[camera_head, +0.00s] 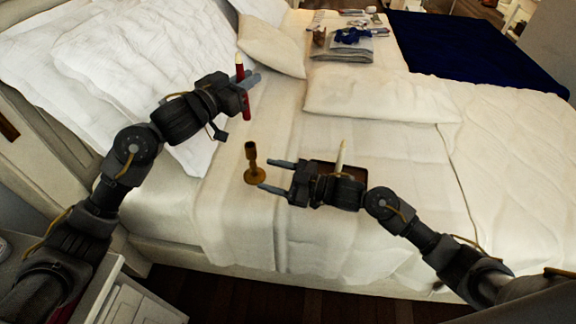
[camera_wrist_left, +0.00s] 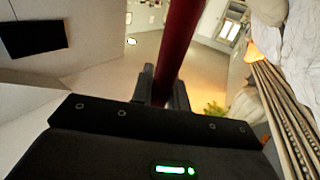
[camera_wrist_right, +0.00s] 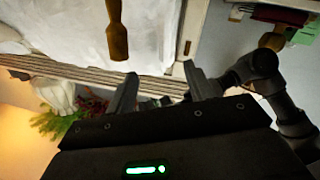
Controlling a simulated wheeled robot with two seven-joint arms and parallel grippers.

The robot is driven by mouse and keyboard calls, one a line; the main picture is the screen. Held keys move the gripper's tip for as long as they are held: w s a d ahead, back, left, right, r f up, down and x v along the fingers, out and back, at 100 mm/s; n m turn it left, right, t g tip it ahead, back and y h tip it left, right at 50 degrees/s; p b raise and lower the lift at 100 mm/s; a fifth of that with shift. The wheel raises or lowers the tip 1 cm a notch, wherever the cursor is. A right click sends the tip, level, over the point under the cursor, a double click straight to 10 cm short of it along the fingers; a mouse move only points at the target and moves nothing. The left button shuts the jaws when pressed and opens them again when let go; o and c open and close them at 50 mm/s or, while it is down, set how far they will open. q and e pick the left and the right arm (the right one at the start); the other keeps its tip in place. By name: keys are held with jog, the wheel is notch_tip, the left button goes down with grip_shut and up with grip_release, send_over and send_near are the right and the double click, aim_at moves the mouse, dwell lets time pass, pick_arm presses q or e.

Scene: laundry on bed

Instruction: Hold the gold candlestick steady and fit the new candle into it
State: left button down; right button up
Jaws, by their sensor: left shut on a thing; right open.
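The gold candlestick (camera_head: 252,165) stands upright on the white bedding, its round base flat on it. It also shows in the right wrist view (camera_wrist_right: 117,35), left of the fingers. My right gripper (camera_head: 267,175) is open and empty, low over the bed, with its fingertips pointing at the candlestick's base and stem. My left gripper (camera_head: 249,82) is shut on a dark red candle (camera_head: 246,105) with a pale top, held nearly upright above and behind the candlestick. The red candle also runs between the fingers in the left wrist view (camera_wrist_left: 181,40).
A pale candle (camera_head: 341,156) stands at a dark brown tray (camera_head: 322,164), partly hidden behind my right gripper. Pillows (camera_head: 380,97) lie behind. Folded grey cloth (camera_head: 343,50) with blue items lies at the back. The bedding in front of the candlestick is clear.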

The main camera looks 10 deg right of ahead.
aim_at(251, 152)
jog(key=w+d+f+m+t+h, duration=0.1)
jog(key=w+d+m+t, duration=0.1)
jog(key=w+d+m, duration=0.25)
jog(key=shift+m, duration=0.45)
jog(key=x, duration=1.1)
jog(key=shift+a, duration=0.35)
jog(key=shift+f, duration=0.1)
grip_shut()
